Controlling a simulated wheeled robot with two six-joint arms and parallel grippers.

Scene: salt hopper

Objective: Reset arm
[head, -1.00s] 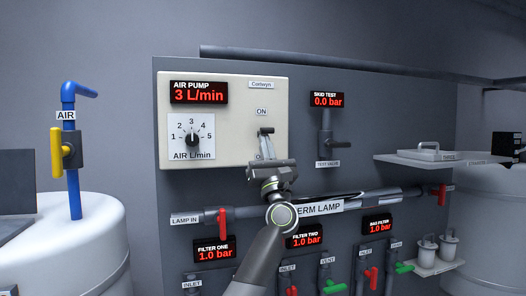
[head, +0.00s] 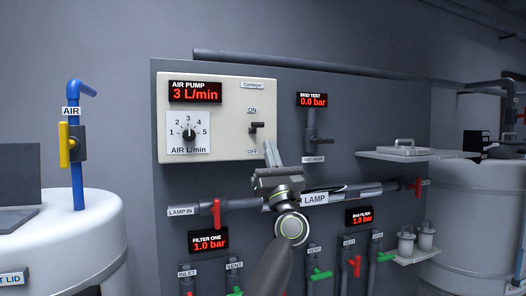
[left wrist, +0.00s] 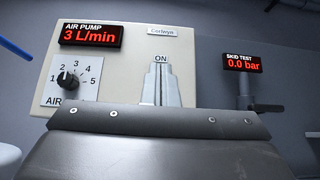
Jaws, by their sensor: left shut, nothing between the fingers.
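My left gripper (head: 272,153) is in front of the grey panel, just right of and below the air pump's switch, apart from it in the head view. Its fingers are together with nothing between them. In the left wrist view the gripper (left wrist: 160,72) points at the air pump box and covers the switch. The cream air pump box (head: 225,150) reads 3 L/min. Its black toggle switch (head: 256,127) sits between the ON and OFF labels. The dial (head: 189,133) points near 3. My right gripper is not in view.
The skid test valve (head: 313,141) is right of my gripper, its display at 0.0 bar. The lamp pipe (head: 350,192) with red handles runs behind my wrist. A white tank (head: 75,235) stands left, and a shelf (head: 405,154) juts out at right.

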